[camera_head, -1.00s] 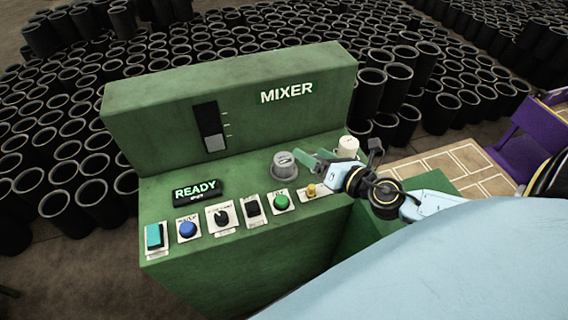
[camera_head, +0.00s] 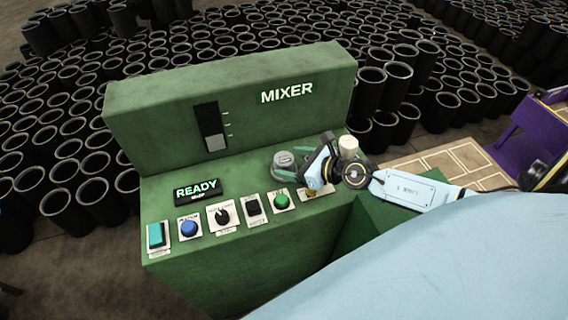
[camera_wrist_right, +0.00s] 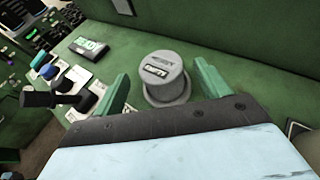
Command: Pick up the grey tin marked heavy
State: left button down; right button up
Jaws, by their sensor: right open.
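The grey tin (camera_head: 284,158) stands upright on the green mixer's ledge, behind the row of controls. In the right wrist view the tin (camera_wrist_right: 166,84) shows a round lid with a dark label, whose lettering I cannot read for sure. My right gripper (camera_head: 291,164) is open, with its green fingers on either side of the tin. In the wrist view a gap shows between the tin and each finger of the right gripper (camera_wrist_right: 162,84). My left gripper is not in view.
A cream-white tin (camera_head: 348,146) stands on the ledge behind my right wrist. A blue button (camera_head: 189,228), a black knob (camera_head: 222,216) and a green button (camera_head: 281,201) line the front edge. The mixer's upright panel (camera_head: 240,100) rises behind. Black sleeves (camera_head: 60,150) crowd the floor.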

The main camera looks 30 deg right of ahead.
aim_at(279, 159)
jog(key=b+x, duration=0.1)
jog(key=x, duration=0.4)
jog(key=shift+w+f, duration=0.15)
jog(key=c, duration=1.2)
